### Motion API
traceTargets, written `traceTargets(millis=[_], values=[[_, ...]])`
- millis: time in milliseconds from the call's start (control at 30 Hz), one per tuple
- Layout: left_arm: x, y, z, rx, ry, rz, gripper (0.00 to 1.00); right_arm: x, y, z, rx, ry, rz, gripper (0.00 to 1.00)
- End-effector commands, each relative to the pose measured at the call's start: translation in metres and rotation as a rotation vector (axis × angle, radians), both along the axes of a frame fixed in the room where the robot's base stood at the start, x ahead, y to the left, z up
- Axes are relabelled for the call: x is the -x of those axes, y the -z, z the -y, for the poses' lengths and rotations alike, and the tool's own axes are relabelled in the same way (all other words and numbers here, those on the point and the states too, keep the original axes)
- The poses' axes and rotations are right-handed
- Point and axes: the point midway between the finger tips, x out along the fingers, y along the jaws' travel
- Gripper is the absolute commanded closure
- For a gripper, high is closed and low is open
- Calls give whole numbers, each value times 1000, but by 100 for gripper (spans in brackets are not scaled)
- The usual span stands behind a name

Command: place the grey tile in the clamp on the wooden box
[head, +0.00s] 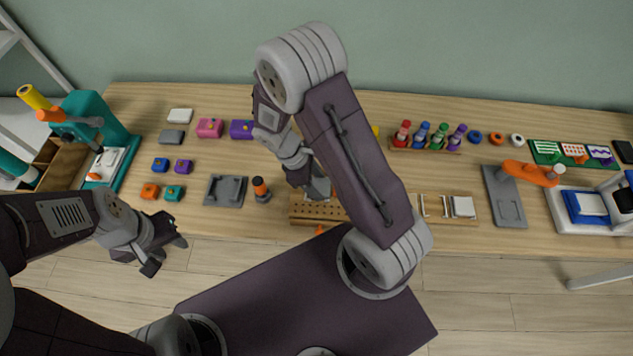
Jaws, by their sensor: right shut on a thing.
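My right gripper (313,186) reaches down over a long wooden block with holes (318,210) near the front of the bench. It is shut on a small grey piece (322,188), mostly hidden by the gripper and arm. I cannot tell whether this piece is the grey tile. A flat grey block (172,136) lies at the back left. A grey fixture with raised sides (227,191) sits left of the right gripper; I cannot tell if it is the clamp. A brown open wooden box (62,162) stands at the far left. My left gripper (166,256) is open and empty before the bench's front edge.
A teal machine (105,125) stands by the box. Small coloured blocks, such as an orange one (150,191), lie on the left. An orange-topped peg (260,189) stands beside the fixture. An orange-handled device (530,173) and a white machine (573,222) are at right. My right arm hides mid-bench.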

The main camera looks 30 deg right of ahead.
Motion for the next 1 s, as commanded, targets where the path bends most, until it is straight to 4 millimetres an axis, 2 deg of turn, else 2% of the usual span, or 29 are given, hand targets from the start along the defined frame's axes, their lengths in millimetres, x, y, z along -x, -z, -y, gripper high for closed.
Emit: traceTargets(millis=[133,167,233,500,633,1000], values=[[0,3,0,0,0,0,64,0,4,0,1,0,-1,86],[0,3,0,0,0,0,64,0,4,0,1,0,-1,44],[0,2,0,0,0,0,64,0,3,0,1,0,-1,24],[0,2,0,0,0,0,64,0,3,0,0,0,0,24],[0,-2,0,0,0,0,64,-2,-8,-2,-1,-1,4,24],[0,-12,0,0,0,0,64,-21,-90,-31,-2,-2,5,24]])
